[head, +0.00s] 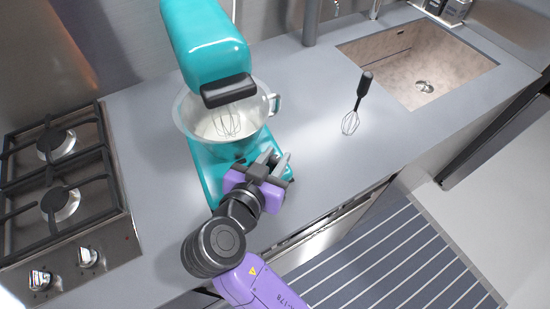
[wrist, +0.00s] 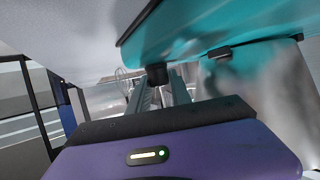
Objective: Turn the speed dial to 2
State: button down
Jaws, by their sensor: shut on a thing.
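The teal stand mixer (head: 205,45) stands on the grey counter, with a metal bowl (head: 185,118) under its head. Its teal base (head: 206,172) shows below the bowl and fills the top of the wrist view (wrist: 220,28). The speed dial (wrist: 157,72) looks like a small dark knob at the mixer's side, between my fingers in the wrist view. My gripper (head: 272,160) is at the right side of the base, and its fingers (wrist: 160,92) are shut on the dial.
A gas stove (head: 62,205) is on the left. A black-handled whisk (head: 357,105) lies on the counter (head: 310,95) to the right, short of the sink (head: 420,62). The counter between mixer and whisk is clear. A striped runner (head: 395,265) lies on the floor.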

jog(key=shift+f+m+g+h, duration=0.1)
jog(key=shift+m+g+h, duration=0.2)
jog(key=shift+m+h, duration=0.2)
jog(key=c, duration=1.2)
grip_release()
jog(key=shift+o, duration=0.2)
jog(key=shift+b+v, duration=0.55)
jog(key=shift+v, duration=3.35)
jog(key=shift+s+a, duration=0.1)
